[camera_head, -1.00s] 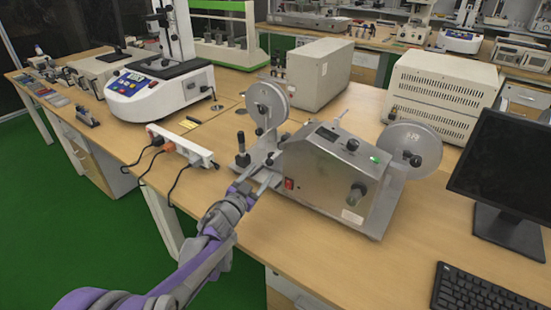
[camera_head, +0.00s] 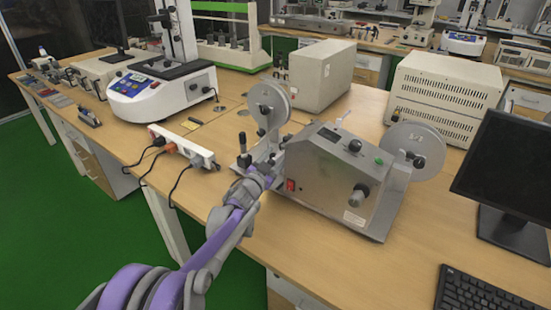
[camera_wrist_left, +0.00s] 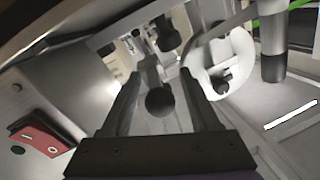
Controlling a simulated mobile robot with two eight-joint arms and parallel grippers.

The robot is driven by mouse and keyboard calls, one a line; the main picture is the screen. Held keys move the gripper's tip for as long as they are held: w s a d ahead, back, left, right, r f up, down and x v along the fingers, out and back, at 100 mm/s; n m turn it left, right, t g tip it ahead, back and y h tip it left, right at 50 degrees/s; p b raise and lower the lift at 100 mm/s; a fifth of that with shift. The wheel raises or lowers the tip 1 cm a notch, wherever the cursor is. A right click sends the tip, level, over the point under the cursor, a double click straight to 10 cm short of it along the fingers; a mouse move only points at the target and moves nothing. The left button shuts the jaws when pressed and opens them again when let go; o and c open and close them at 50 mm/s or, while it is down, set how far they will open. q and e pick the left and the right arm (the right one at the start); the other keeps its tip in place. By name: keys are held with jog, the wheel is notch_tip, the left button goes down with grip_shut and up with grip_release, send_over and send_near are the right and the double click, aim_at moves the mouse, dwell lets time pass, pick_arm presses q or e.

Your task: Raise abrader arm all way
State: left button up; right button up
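The abrader (camera_head: 330,178) is a metal machine on the wooden bench, with a grey disc (camera_head: 268,104) at its left end and another disc (camera_head: 414,150) at its right. My left gripper (camera_head: 270,166) reaches its left side, below the left disc, and covers part of the mechanism there. In the left wrist view, my left gripper (camera_wrist_left: 160,112) is open. Its two dark fingers stand on either side of a dark round knob (camera_wrist_left: 160,102), with gaps visible. Which part is the abrader arm, and how high it is, I cannot tell clearly. My right gripper is not in view.
A white power strip (camera_head: 182,146) with plugs lies left of the abrader. A monitor (camera_head: 507,170) and keyboard (camera_head: 492,296) stand at the right. Beige boxes (camera_head: 444,96) stand behind. A red switch (camera_wrist_left: 38,132) is close on the left in the wrist view.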

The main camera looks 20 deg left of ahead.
pick_arm(q)
grip_shut()
jog(key=shift+a, duration=0.2)
dwell(1.0)
